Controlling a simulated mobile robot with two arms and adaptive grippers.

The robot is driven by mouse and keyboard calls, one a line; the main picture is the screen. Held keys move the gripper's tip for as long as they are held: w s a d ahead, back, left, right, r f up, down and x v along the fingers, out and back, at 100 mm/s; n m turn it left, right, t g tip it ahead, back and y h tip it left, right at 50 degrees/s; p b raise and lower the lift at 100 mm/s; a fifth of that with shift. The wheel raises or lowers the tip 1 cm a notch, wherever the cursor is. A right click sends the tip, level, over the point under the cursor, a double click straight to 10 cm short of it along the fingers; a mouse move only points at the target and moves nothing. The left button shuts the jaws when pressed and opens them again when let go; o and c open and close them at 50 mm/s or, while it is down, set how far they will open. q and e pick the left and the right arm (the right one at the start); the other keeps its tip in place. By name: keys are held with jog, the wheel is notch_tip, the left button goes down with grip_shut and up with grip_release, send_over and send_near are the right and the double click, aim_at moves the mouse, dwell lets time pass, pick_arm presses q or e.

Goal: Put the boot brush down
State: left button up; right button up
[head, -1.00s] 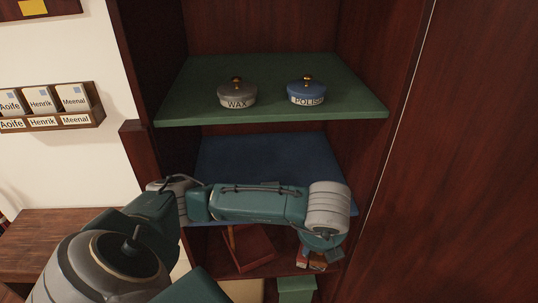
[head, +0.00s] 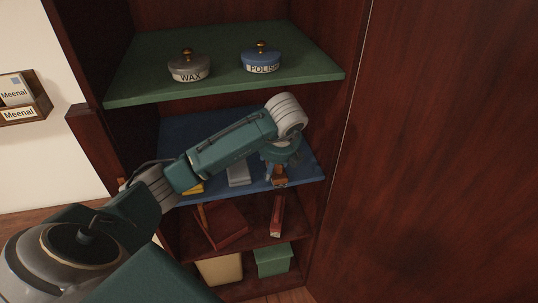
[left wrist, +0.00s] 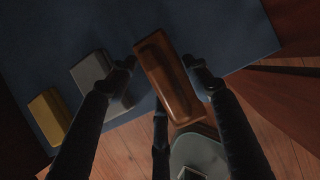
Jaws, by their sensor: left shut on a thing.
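The boot brush, a brown wooden block, shows at the front right of the blue shelf (head: 174,130) in the head view (head: 279,176). In the left wrist view the brush (left wrist: 167,75) lies between both fingertips, partly past the shelf's front edge. My left gripper (head: 279,163) is shut on it, pointing down. I cannot tell whether the brush touches the shelf. My right gripper is not in view.
A grey block (left wrist: 92,75) and a yellow block (left wrist: 47,117) lie left of the brush on the blue shelf. Above, the green shelf (head: 215,82) holds the WAX pot (head: 189,68) and POLISH pot (head: 261,60). Below are a dark red box (head: 222,226) and a green box (head: 273,261).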

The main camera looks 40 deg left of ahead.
pick_arm(q)
jog(key=w+a+p, duration=0.1)
jog(key=w+a, duration=0.1)
jog(key=a, duration=0.1)
jog(key=shift+w+a+r, duration=0.1)
jog(key=shift+w, duration=0.3)
jog(key=shift+f+p, duration=0.3)
jog(key=shift+p, duration=0.15)
jog(key=shift+f, duration=0.1)
jog(key=shift+s, duration=0.1)
jog(key=o, duration=1.3)
jog(key=shift+b+v, duration=0.9)
jog(key=shift+v, duration=2.9)
